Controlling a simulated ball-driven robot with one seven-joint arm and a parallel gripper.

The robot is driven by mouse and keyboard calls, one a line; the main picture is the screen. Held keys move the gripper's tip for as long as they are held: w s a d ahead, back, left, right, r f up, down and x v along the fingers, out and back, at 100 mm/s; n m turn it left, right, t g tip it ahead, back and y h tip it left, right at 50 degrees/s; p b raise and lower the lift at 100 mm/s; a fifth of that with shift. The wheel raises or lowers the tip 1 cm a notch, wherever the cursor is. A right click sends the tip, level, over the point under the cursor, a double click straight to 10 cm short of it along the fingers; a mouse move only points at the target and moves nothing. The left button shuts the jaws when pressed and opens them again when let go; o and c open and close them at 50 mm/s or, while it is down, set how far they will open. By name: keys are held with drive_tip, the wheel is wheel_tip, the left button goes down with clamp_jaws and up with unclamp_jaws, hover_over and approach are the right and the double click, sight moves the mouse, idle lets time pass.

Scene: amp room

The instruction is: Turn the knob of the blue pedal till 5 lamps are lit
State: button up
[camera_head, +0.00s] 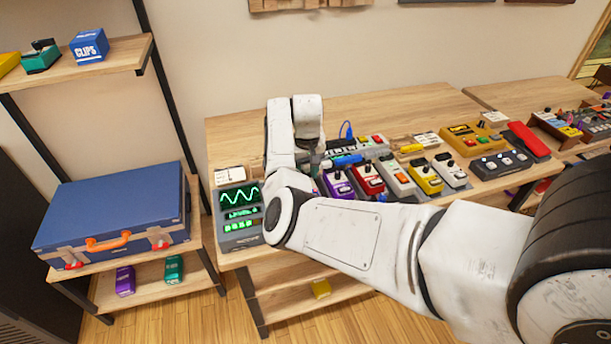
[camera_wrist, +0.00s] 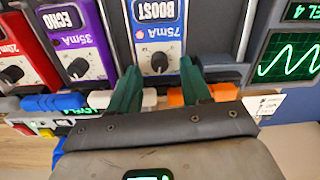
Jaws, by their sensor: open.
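The blue pedal (camera_wrist: 156,18), labelled BOOST 75mA, shows in the wrist view with its black knob (camera_wrist: 159,62). My gripper (camera_wrist: 160,70) is open, with one green finger on each side of the knob. I cannot tell whether the fingertips touch it. In the head view my gripper (camera_head: 315,160) hangs over the left end of the pedal row, and my arm hides the blue pedal. The meter with a green wave shows in the head view (camera_head: 240,203) and in the wrist view (camera_wrist: 290,58); its partly cut-off text reads like LEVEL 4. I cannot count the lit lamps.
A purple ECHO pedal (camera_wrist: 78,32) stands close beside the blue one, then a red pedal (camera_wrist: 12,45). White and orange plugs (camera_wrist: 185,95) lie close to my fingers. A yellow pedal (camera_head: 425,177) stands farther right. A blue case (camera_head: 115,210) lies on the shelf at left.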

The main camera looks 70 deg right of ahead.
drive_tip(key=shift+f, duration=0.95)
clamp_jaws()
